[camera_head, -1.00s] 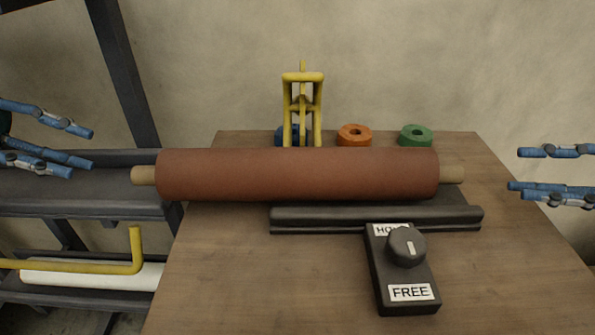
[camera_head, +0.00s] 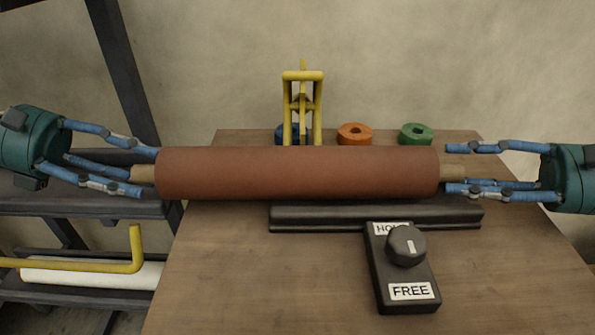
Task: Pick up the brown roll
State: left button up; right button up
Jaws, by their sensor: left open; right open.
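The brown roll (camera_head: 297,172) lies level across the view above the wooden table, with a tan core end sticking out on each side. My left gripper (camera_head: 148,173) is open, its blue fingers above and below the left core end (camera_head: 143,174). My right gripper (camera_head: 450,168) is open, its fingers above and below the right core end (camera_head: 453,172). Whether any finger touches the core cannot be told. The roll hides part of what lies behind and under it.
A black holder bar (camera_head: 375,217) and a box with a knob (camera_head: 407,245), labelled FREE, sit on the table (camera_head: 250,270). Behind are a yellow stand (camera_head: 303,100) and blue, orange (camera_head: 354,134) and green (camera_head: 416,133) rings. A dark rack (camera_head: 60,195) with a white roll (camera_head: 90,274) stands left.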

pick_arm(q)
jog(key=c, duration=1)
pick_arm(e)
jog(key=c, duration=1)
pick_arm(q)
jog(key=shift+s, duration=0.1)
grip_shut()
pick_arm(e)
jog(key=shift+d, duration=0.1)
grip_shut()
pick_arm(q)
jog(key=shift+f, duration=0.1)
pick_arm(e)
jog(key=shift+w+d, duration=0.1)
